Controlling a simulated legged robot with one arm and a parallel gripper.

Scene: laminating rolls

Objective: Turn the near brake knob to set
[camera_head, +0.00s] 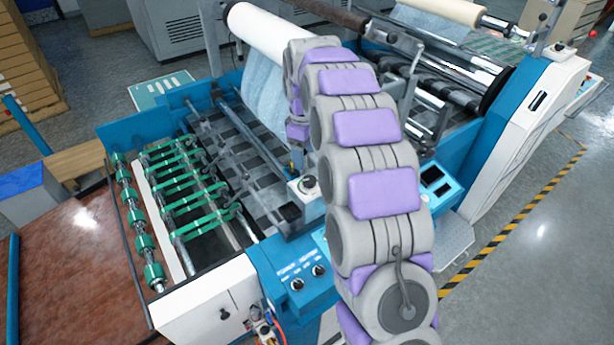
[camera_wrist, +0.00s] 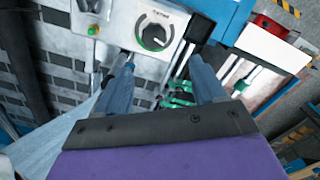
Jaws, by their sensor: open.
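In the wrist view a round dark knob (camera_wrist: 154,37) with a pale pointer sits on a white dial on a light grey box. Its label is too small to read, and a green patch shows at its lower edge. My gripper (camera_wrist: 163,66) is open, its two blue-grey fingers spread below the knob in the picture. The fingers look apart from the knob, with nothing between them. In the head view a dark knob (camera_head: 309,182) shows on a small grey box on the machine; it looks like the same one. My arm largely hides the gripper there.
A green button (camera_wrist: 93,30) sits left of the dial, and a black block (camera_wrist: 201,27) stands close to its right. In the head view, a blue panel (camera_head: 290,300) carries two dark knobs. Green rollers (camera_head: 190,185) lie left of the box, a white roll (camera_head: 268,33) above it.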

